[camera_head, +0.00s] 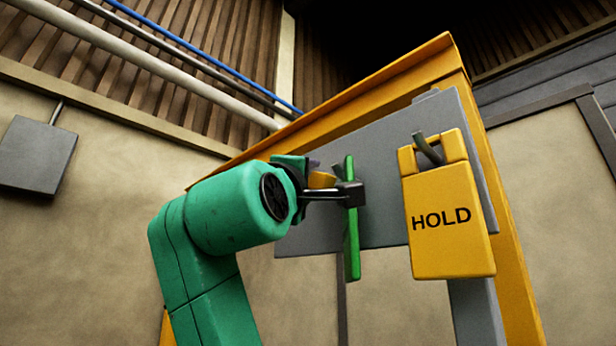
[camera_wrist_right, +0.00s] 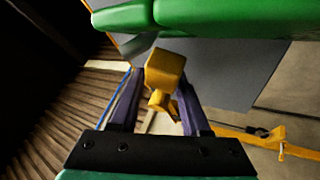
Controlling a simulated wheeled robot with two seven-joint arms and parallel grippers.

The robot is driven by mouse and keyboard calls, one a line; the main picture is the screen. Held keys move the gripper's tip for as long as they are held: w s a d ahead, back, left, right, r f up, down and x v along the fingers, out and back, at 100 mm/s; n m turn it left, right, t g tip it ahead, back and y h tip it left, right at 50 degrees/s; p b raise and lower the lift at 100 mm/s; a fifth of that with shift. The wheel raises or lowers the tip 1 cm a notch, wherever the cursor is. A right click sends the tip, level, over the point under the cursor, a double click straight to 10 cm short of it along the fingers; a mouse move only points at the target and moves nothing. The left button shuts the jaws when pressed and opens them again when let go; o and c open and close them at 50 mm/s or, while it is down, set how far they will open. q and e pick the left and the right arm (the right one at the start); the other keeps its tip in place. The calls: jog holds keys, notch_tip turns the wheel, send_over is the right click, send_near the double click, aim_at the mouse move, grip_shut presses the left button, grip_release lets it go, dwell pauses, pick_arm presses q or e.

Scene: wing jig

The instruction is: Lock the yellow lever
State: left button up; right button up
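The yellow lever (camera_wrist_right: 165,72) shows in the right wrist view between and just past the tips of my right gripper (camera_wrist_right: 157,88). In the head view only a small yellow piece of the lever (camera_head: 320,180) shows beside my right gripper (camera_head: 310,169); the rest is hidden behind the gripper and green wrist. I cannot tell whether either finger touches it. My left gripper is in neither view.
A green lever (camera_head: 351,240) hangs upright close to the right of my gripper and crosses the top of the wrist view (camera_wrist_right: 220,15). A yellow HOLD tag (camera_head: 450,245) hangs from a hook on the grey panel (camera_head: 388,150). An orange frame (camera_head: 370,85) surrounds the panel.

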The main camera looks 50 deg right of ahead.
grip_shut()
dwell(1.2)
